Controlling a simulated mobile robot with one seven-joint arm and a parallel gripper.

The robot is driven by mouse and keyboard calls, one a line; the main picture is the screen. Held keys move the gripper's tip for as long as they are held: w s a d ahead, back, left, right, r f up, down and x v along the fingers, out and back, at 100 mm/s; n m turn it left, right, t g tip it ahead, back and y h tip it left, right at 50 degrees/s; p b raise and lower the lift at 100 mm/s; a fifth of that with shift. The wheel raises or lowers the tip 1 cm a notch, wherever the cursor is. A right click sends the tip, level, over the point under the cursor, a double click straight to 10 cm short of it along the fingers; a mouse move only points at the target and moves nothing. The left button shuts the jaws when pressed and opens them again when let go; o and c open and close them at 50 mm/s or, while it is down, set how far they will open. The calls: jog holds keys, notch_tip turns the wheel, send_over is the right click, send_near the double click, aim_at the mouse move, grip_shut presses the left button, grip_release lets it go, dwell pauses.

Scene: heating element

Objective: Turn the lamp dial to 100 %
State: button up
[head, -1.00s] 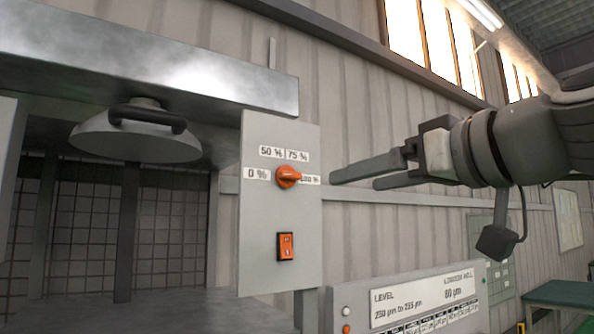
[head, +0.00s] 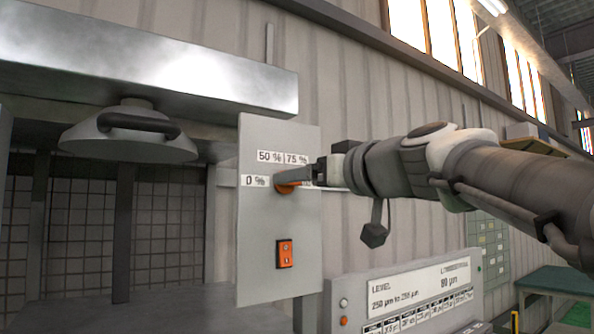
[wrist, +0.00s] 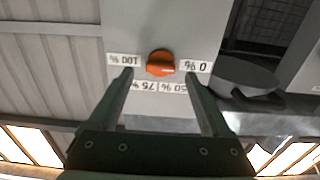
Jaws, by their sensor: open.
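The orange lamp dial (head: 284,189) is on a grey upright panel (head: 262,222), between labels for 0 %, 50 %, 75 % and 100 %. My gripper (head: 290,176) is at the dial from the right. Its finger partly covers the dial and hides the 100 % label in the head view. In the wrist view, which is upside down, the dial (wrist: 160,63) shows between and just beyond the fingertips of my open gripper (wrist: 159,76). The dial's ridge looks roughly horizontal; I cannot tell for certain which label it points to. I cannot tell whether a finger touches it.
An orange switch (head: 285,253) is below the dial. A round lamp (head: 128,139) with a dark handle hangs under a metal hood (head: 150,68) at left. A sign board (head: 410,290) stands low at right. The wall right of the panel is behind my arm.

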jog(key=shift+p+x, duration=0.35)
jog(key=shift+x, duration=1.2)
grip_shut()
